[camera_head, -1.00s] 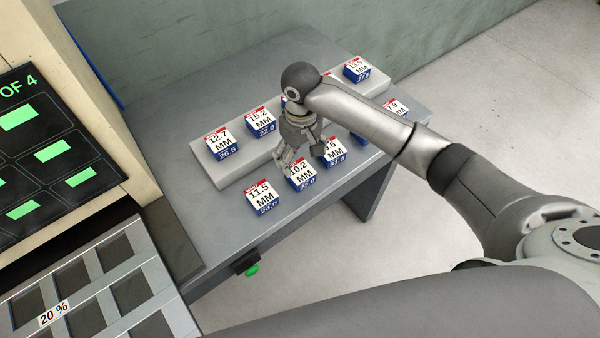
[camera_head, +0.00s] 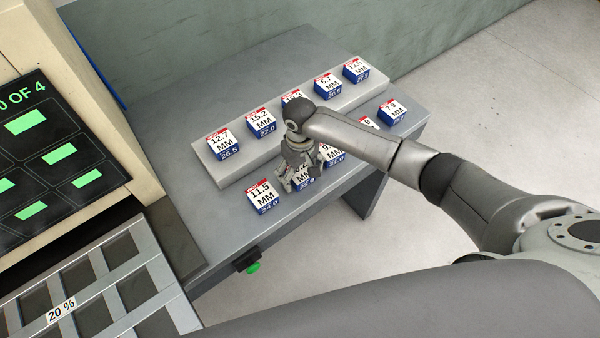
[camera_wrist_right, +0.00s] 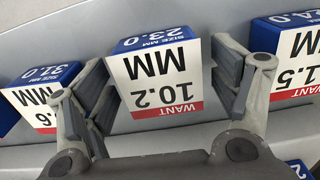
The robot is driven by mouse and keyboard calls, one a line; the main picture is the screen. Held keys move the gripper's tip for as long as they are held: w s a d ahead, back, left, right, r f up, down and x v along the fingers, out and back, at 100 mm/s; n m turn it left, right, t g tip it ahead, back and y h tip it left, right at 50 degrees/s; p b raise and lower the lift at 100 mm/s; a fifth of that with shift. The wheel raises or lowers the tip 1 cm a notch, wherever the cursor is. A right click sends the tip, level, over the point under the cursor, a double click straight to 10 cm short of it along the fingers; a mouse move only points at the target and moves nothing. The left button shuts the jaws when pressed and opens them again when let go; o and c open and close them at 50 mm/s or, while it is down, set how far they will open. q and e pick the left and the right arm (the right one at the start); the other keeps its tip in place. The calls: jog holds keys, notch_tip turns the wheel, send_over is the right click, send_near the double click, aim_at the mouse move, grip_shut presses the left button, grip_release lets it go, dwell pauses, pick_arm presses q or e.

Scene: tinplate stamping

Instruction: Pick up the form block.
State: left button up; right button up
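Several white-topped, blue-sided form blocks stand in two rows on the grey table. In the wrist view, the block marked 10.2 MM, size 23.0 (camera_wrist_right: 158,78), sits between the two fingers of my right gripper (camera_wrist_right: 165,88). The fingers are apart, one along each side of the block; I cannot tell whether they touch it. In the head view, my right gripper (camera_head: 301,182) points down over this block (camera_head: 305,186) in the front row and partly hides it. My left gripper is not in view.
Close beside it stand the 11.5 block (camera_head: 263,196) and the 9.6 block (camera_head: 334,153), partly hidden by my arm. A raised grey step (camera_head: 235,170) carries the back row. A slotted tray (camera_head: 150,255) and a panel (camera_head: 60,160) are at left.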

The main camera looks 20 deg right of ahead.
jog(key=c, duration=1.1)
jog(key=shift+c, duration=0.2)
